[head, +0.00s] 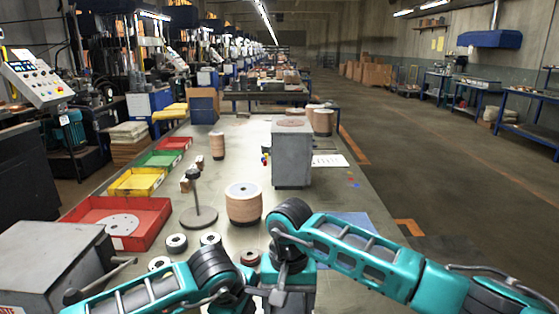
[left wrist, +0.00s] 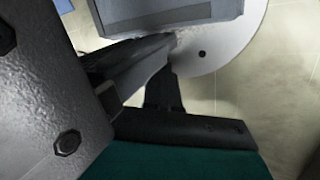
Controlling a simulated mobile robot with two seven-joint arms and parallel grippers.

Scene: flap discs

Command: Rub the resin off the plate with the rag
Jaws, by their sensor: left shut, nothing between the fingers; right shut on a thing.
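My right gripper (head: 281,290) is low at the front middle of the bench in the head view, below its bent arm. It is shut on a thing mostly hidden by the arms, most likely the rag. My left arm reaches in close beside it. In the left wrist view my left gripper (left wrist: 165,85) shows as dark parts, shut and empty. A grey block-shaped thing and a pale round disc (left wrist: 225,58) lie beyond it. I cannot make out the plate or the resin. A flat blue sheet (head: 350,224) lies behind my right arm, partly covered.
A tan disc stack (head: 243,205), a stand with a post (head: 199,216) and several small rings lie left of centre. A red bin (head: 155,208), a yellow bin (head: 137,181) and a green bin (head: 160,158) line the left edge. A grey box (head: 291,158) stands farther back.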

